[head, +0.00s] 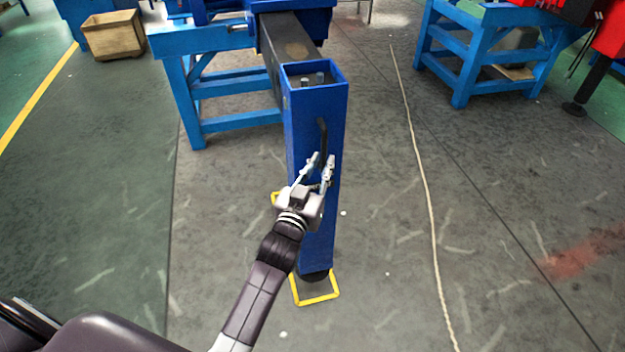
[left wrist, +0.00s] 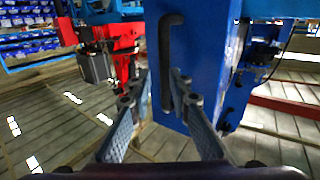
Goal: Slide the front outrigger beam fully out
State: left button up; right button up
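The front outrigger beam (head: 283,50) is a dark grey bar sticking out of the blue crane frame (head: 295,15). At its near end stands an upright blue box-shaped leg (head: 316,220). A black bar handle (head: 323,133) is fixed to the leg's near face; it also shows in the left wrist view (left wrist: 167,60). My left gripper (head: 323,161) is open at the handle's lower end. In the left wrist view its two fingers (left wrist: 160,84) stand apart on either side of the handle's lower part. I cannot tell whether they touch it. My right gripper is not in view.
A yellow outline (head: 317,302) lies on the floor under the leg's foot, and part of another shows behind the leg. Blue stands (head: 190,95) are left and right (head: 465,65). A wooden crate (head: 112,38) sits back left. A pale rope-like line (head: 425,190) crosses open floor.

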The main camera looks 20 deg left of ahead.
pick_arm(q)
jog(key=s, duration=0.8)
jog(key=shift+s+r, duration=0.15)
jog(key=shift+r, duration=0.05)
